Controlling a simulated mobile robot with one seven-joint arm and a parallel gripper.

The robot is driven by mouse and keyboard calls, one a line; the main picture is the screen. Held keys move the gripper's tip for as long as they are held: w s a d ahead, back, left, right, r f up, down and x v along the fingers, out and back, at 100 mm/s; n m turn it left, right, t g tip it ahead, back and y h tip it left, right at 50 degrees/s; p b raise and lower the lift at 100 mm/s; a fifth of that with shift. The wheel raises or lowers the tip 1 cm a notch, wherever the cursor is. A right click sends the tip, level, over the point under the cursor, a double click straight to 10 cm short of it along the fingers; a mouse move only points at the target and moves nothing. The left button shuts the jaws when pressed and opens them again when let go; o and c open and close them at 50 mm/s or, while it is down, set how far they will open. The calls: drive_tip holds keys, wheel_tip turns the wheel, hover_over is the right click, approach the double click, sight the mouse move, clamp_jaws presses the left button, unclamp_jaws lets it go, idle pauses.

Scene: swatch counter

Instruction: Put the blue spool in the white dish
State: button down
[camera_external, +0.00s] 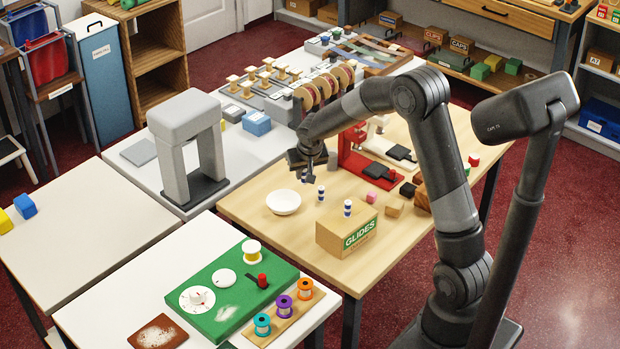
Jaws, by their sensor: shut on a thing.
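A small blue-and-white striped spool (321,193) shows upright just below the fingertips of my gripper (313,178). My gripper points down and is shut, seemingly on this spool; the contact is too small to see clearly. A second blue-and-white striped piece (347,208) stands on the GLIDES box. The white dish (283,203) is round, shallow and looks empty. It sits on the light wooden table, to the left of and slightly nearer than my gripper.
The cardboard GLIDES box (345,233) stands right of the dish at the front. A red stand (372,172) is behind and right of my gripper. A pink block (370,198) and wooden blocks (395,208) lie to the right. Table left of the dish is clear.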

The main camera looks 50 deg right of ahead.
drive_tip(key=w+a+f, duration=0.2)
drive_tip(key=a, duration=0.1)
drive_tip(key=w+a+f, duration=0.1)
drive_tip(key=a, duration=0.1)
drive_tip(key=shift+w+f, duration=0.35)
drive_tip(key=shift+f, duration=2)
drive_tip(key=shift+f, duration=0.1)
drive_tip(key=c, duration=1.4)
unclamp_jaws()
drive_tip(key=shift+o, duration=0.2)
